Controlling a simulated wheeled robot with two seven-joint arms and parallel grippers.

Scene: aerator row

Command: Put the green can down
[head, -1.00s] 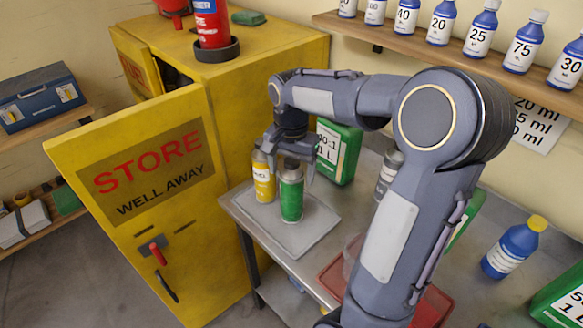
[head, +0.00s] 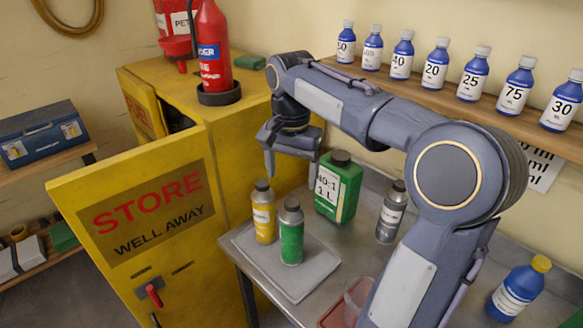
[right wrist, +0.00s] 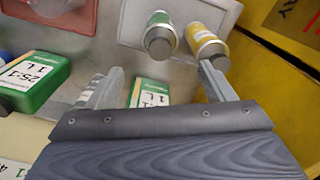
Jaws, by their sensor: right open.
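The green can (head: 291,236) stands upright on the pale grey tray (head: 298,287) at the left end of the metal bench. A yellow can (head: 263,214) stands upright close behind it, to its left, on the same tray. In the right wrist view the green can (right wrist: 160,36) and the yellow can (right wrist: 206,42) show from above, beyond the fingers. My right gripper (head: 293,164) is open and empty, above and behind the cans and apart from them. Its spread fingers (right wrist: 161,72) show in the right wrist view with nothing between them. My left gripper is not in view.
A green jug (head: 338,190) and a grey bottle (head: 391,212) stand right of the tray. A red tray (head: 335,315) lies in front. The yellow cabinet (head: 140,215) has its door open at left. A shelf of blue bottles (head: 435,63) runs above the bench.

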